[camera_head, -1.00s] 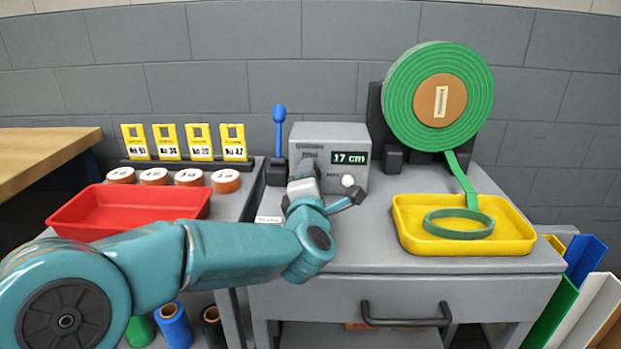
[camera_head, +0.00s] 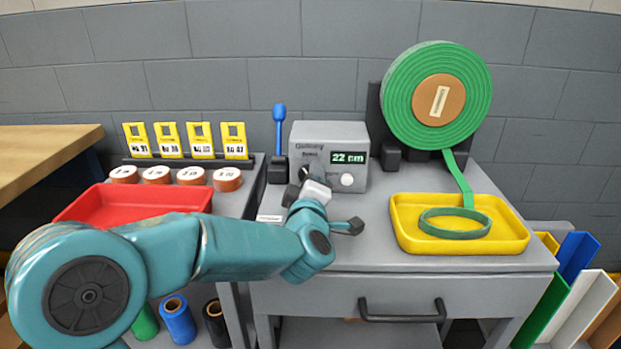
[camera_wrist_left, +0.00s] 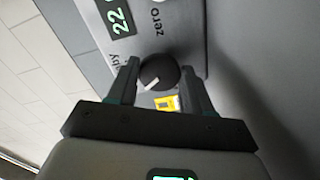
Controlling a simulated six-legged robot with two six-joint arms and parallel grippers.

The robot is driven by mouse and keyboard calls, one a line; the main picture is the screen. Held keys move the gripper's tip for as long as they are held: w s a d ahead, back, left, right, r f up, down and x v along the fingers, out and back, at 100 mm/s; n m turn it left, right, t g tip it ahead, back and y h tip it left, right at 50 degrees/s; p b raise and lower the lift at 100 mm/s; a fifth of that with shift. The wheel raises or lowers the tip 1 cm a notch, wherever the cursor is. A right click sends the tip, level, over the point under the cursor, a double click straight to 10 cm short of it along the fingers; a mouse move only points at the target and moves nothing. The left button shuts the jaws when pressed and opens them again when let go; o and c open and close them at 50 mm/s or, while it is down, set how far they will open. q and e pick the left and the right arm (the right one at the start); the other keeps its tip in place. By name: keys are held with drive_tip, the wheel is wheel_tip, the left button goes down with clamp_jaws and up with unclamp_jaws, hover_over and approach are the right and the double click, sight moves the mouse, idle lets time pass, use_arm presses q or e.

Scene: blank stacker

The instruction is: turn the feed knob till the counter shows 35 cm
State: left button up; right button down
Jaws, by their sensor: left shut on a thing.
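The grey feed box (camera_head: 328,136) stands at the back of the grey cabinet. Its counter (camera_head: 348,158) reads 22 cm in green digits; the 22 also shows in the left wrist view (camera_wrist_left: 120,20). A white round button (camera_head: 347,180) sits below the counter. The black feed knob (camera_wrist_left: 157,72) with a white pointer mark lies between the fingertips of my left gripper (camera_wrist_left: 160,68), one finger on each side. My left gripper is shut on it. In the head view my left gripper (camera_head: 304,180) is at the box front and partly hides the knob. My right gripper is out of view.
A green strip roll (camera_head: 402,88) stands right of the box, its strip running down to a coil (camera_head: 455,224) in a yellow tray (camera_head: 404,240). A blue-tipped lever (camera_head: 279,115) stands left of the box. A red tray (camera_head: 85,207) and several tape rolls lie further left.

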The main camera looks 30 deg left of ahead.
use_arm(q)
drive_tip(key=shift+f, duration=0.1)
idle(0.4)
drive_tip(key=o, duration=1)
drive_tip(key=shift+o, duration=0.2)
drive_tip(key=p+v, duration=0.2)
drive_tip(key=v, duration=1.4)
drive_tip(key=shift+s+d, duration=0.15)
drive_tip(key=shift+d, duration=0.05)
